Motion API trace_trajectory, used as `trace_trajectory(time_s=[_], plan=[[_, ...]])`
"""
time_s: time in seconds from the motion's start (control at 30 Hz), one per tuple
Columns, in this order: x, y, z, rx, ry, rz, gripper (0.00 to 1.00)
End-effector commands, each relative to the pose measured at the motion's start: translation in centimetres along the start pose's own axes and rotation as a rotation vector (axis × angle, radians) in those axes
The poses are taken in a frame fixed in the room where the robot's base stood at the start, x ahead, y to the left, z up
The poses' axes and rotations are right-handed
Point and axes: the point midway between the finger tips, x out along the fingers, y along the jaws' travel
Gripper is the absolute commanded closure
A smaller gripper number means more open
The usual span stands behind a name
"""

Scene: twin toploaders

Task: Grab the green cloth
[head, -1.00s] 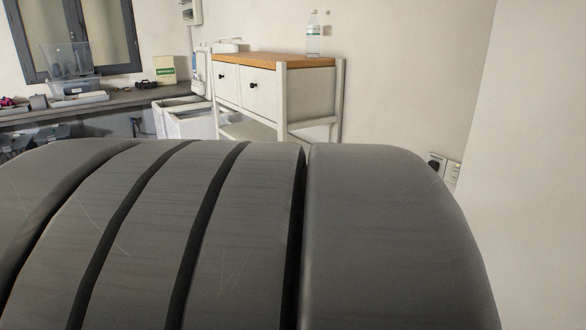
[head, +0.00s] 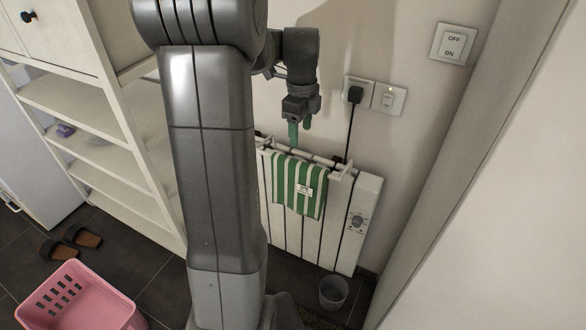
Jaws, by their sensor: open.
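The green cloth (head: 297,186), with white stripes and a small pale label, hangs folded over the top of a white radiator (head: 340,222) in the head view. My gripper (head: 299,133) points down just above the radiator's top edge, over the cloth. Its two green fingertips show apart, and I see nothing between them. It appears above the cloth; whether a fingertip touches it I cannot tell. My arm hides the radiator's left part.
A pink basket (head: 77,297) stands on the dark floor at the lower left, near brown slippers (head: 84,237). A white shelf unit (head: 100,130) stands left of my arm. A grey bin (head: 333,291) sits below the radiator. A plugged cord (head: 349,135) hangs by the wall sockets.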

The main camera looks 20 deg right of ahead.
Motion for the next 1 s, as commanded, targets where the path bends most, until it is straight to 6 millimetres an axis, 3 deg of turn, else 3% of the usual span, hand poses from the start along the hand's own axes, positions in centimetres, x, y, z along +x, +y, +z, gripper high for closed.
trace_trajectory(time_s=[0.4,0.67,1.0], plan=[[7.1,-0.1,-0.1,0.013,0.002,0.004,0.39],[9.1,0.0,-0.1,0.012,0.001,0.002,0.39],[13.6,0.2,-0.1,0.012,0.001,0.003,0.39]])
